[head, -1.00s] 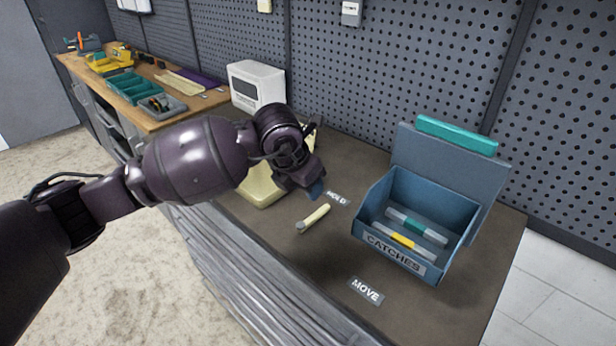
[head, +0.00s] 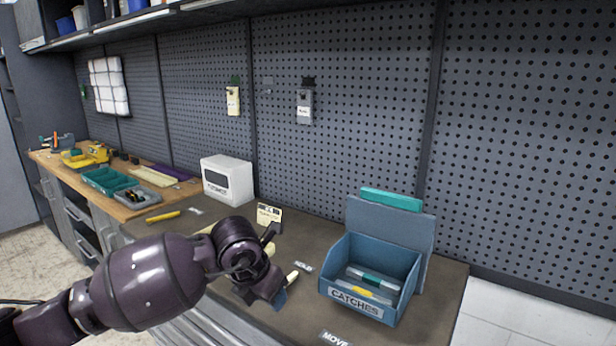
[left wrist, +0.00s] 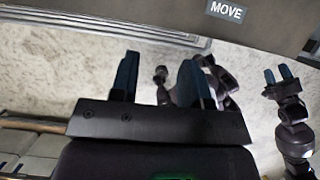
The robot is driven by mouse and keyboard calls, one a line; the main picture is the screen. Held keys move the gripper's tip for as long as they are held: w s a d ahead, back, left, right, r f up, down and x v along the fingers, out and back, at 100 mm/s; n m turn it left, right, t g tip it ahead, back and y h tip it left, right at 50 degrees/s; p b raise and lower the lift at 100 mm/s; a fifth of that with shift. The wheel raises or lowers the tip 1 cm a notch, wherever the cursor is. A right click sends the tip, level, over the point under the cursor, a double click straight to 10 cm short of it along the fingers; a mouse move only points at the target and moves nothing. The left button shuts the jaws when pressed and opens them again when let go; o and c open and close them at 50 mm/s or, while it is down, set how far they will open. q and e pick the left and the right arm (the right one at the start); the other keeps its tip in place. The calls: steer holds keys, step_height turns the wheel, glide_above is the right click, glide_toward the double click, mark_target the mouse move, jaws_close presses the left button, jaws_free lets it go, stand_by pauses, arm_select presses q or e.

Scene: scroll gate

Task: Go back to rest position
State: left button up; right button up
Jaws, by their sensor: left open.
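My left gripper (head: 276,296) hangs over the front part of the dark bench in the head view. It is open with nothing between its blue fingers in the left wrist view (left wrist: 158,76), which looks towards the floor and the bench edge. My right gripper (left wrist: 279,74) shows at the right of the left wrist view with blue fingertips; it is too small to judge its opening. A pale cylinder (head: 292,277) lies on the bench just beyond the left gripper, partly hidden.
The blue CATCHES bin (head: 356,303) holds grey pieces with green and yellow bands, right of my left gripper. HOLD (head: 303,267) and MOVE (head: 334,338) labels mark the bench. A white box (head: 228,180) stands farther back. A pegboard wall (head: 350,110) closes the rear.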

arm_select(q)
steer(key=s+d+r+m+g+h, duration=0.2)
steer(key=s+d+r+h, duration=0.3)
steer(key=d+r+h, duration=0.55)
step_height(320, 180, up, 6)
steer(key=n+t+h, duration=0.3)
steer(key=n+h, duration=0.4)
steer(key=a+f+n+t+y, duration=1.4)
steer(key=a+f+n, duration=0.6)
steer(key=n, duration=0.9)
steer(key=s+a+f+n+g+y, duration=0.3)
steer(key=s+a+f+n, duration=0.1)
steer(key=s+f, duration=0.7)
steer(key=s+a+f+n+g+y, duration=0.3)
steer(key=s+a+f, duration=0.3)
steer(key=s+f, duration=0.6)
steer(key=shift+s+a+f+n+g, duration=0.2)
steer(key=shift+s+f+n+g, duration=0.15)
steer(key=shift+s+g, duration=0.3)
steer(key=shift+w, duration=0.1)
